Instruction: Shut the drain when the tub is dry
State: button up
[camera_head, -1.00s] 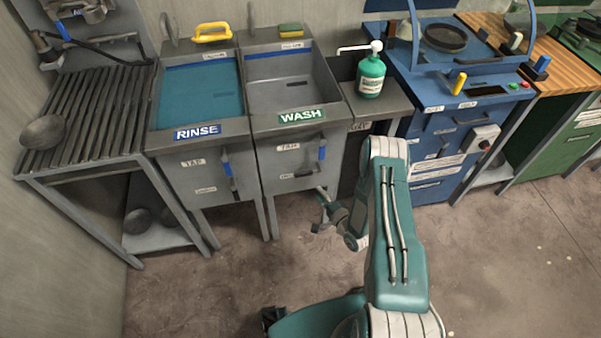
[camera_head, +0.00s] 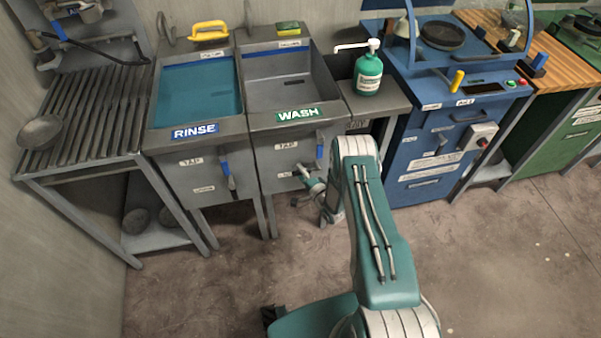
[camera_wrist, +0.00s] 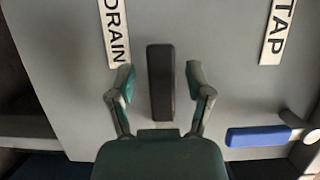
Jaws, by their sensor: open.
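The wash tub (camera_head: 266,93) is grey inside, with no water visible in it. Its WASH sign (camera_head: 298,114) is on the front rim. The drain handle (camera_wrist: 160,98) is a dark bar on the tub's front panel, lying parallel to the DRAIN label (camera_wrist: 114,32) in the wrist view. My gripper (camera_wrist: 160,75) is open, with one finger on each side of the bar and a gap on both sides. In the head view my gripper (camera_head: 309,181) is low in front of the wash tub and hides the handle.
The blue tap handle (camera_wrist: 258,135) is right of my gripper in the wrist view, near the TAP label (camera_wrist: 277,32). The rinse tub (camera_head: 196,122) on the left holds blue-green water. A green soap bottle (camera_head: 368,75) stands right of the wash tub.

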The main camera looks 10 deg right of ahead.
grip_shut()
jog(key=shift+f, duration=0.15)
jog(key=d+f+n+g+h, duration=0.3)
jog(key=d+f+n+h, duration=0.3)
jog(key=n, duration=0.7)
jog(key=shift+d+f+h, duration=0.15)
jog(key=shift+d+h, duration=0.05)
jog(key=shift+h, duration=0.3)
dwell(0.3)
jog(key=shift+s+d+n, duration=0.1)
jog(key=shift+n, duration=0.2)
